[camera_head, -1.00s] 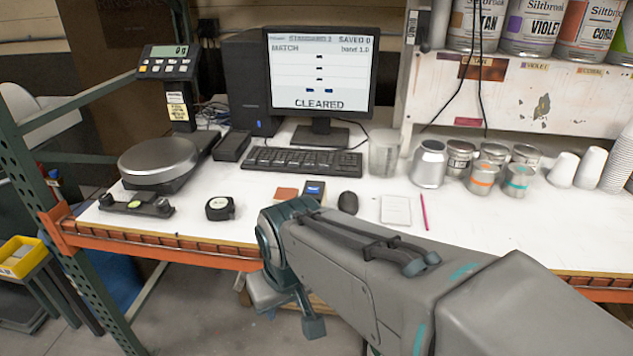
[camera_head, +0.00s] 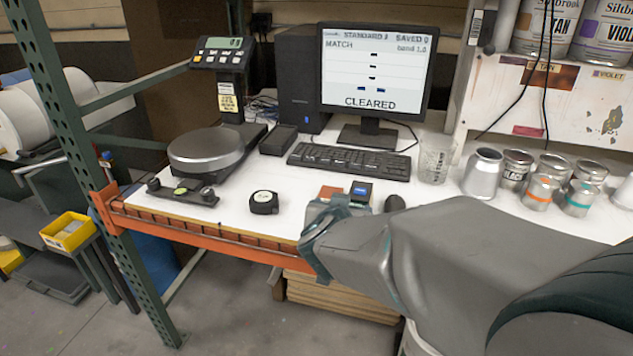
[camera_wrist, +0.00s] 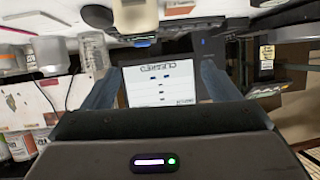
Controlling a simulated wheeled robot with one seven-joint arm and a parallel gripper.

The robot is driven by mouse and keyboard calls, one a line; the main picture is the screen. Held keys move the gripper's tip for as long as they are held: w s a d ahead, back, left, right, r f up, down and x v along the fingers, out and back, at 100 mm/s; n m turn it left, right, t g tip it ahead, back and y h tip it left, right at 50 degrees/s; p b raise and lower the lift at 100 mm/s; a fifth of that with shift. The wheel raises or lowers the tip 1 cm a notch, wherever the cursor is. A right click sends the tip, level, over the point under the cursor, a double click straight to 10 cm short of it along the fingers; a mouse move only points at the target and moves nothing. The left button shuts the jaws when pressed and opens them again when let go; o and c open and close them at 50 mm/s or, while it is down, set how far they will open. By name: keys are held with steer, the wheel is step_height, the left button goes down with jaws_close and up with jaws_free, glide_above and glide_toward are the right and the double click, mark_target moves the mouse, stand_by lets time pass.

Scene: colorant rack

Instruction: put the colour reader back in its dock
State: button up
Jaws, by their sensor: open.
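A small dark block with a blue face (camera_head: 361,192), which looks like the colour reader, is on the white bench in front of the keyboard. A black, low holder (camera_head: 278,140) between the scale and keyboard may be its dock; I cannot tell for certain. In the wrist view, which is upside down, my gripper (camera_wrist: 158,75) is open, its two dark fingers apart with nothing seen between them but the monitor beyond. In the head view my wrist end (camera_head: 325,235) is at the bench's front edge, just before the blue-faced block; the fingers are mostly hidden there.
A monitor (camera_head: 374,72) reading CLEARED stands behind the keyboard (camera_head: 350,161). A scale (camera_head: 206,150) is at the left, a tape measure (camera_head: 264,202) in front. A beaker (camera_head: 436,160) and several cans stand right. A green upright (camera_head: 75,130) edges the bench.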

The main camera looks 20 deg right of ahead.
steer(key=d+h, duration=0.1)
steer(key=d, duration=0.1)
steer(key=p, duration=0.2)
glide_toward(359, 192)
steer(key=w+d+f, duration=0.1)
steer(key=w+f, duration=0.1)
steer(key=w, duration=0.1)
steer(key=shift+d+m, duration=0.4)
steer(key=shift+b+x, duration=0.35)
steer(key=shift+x, duration=2.65)
steer(key=shift+d+r, duration=0.1)
steer(key=shift+r, duration=0.05)
steer(key=c, duration=1.4)
steer(key=shift+c, duration=1.3)
steer(key=shift+r, duration=0.15)
